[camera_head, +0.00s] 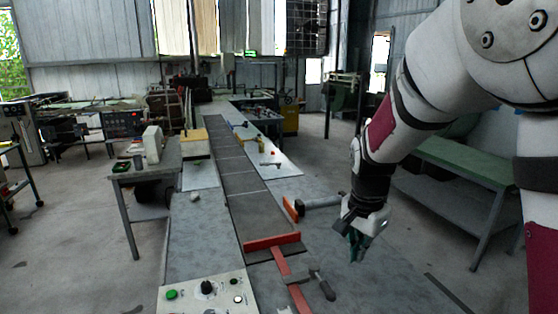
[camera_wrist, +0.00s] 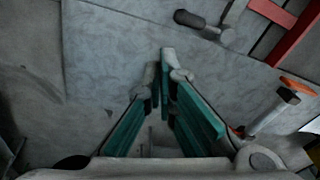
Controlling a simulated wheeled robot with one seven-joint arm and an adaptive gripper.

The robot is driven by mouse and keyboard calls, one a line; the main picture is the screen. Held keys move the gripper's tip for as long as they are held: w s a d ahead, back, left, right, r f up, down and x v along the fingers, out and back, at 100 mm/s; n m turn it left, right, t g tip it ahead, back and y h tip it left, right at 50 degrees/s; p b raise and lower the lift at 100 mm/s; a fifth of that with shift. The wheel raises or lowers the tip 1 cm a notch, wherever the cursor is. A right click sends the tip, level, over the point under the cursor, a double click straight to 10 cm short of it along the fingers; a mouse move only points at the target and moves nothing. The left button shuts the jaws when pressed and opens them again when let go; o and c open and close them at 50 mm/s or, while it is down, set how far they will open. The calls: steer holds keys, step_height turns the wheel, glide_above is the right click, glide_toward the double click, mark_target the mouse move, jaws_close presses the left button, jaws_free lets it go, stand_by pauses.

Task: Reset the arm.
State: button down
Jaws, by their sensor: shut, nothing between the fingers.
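My gripper (camera_head: 358,246) hangs at the end of my arm on the right of the head view, pointing down above the grey metal table (camera_head: 385,285). In the wrist view the teal-lined fingers of my gripper (camera_wrist: 165,70) come together at the tips, shut with nothing between them. Bare grey table surface (camera_wrist: 120,60) lies beyond the fingertips. I cannot tell the exact height of the fingertips above it.
A control panel (camera_head: 208,294) stands at the front. A green-topped bench (camera_head: 465,160) is on the right.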

steer(key=s+r+n+t, duration=0.1)
steer(key=s+r+n, duration=0.2)
steer(key=s, duration=0.4)
steer(key=s+d+r+n+t, duration=0.1)
steer(key=s+r+n, duration=0.3)
steer(key=s, duration=0.4)
steer(key=s+r+n+t, duration=0.2)
steer(key=s+r, duration=0.3)
steer(key=s, duration=0.3)
steer(key=shift+s+d+r+n+y, duration=0.2)
steer(key=shift+r+n+y, duration=0.15)
steer(key=shift+n, duration=0.45)
steer(key=shift+a+r, duration=0.1)
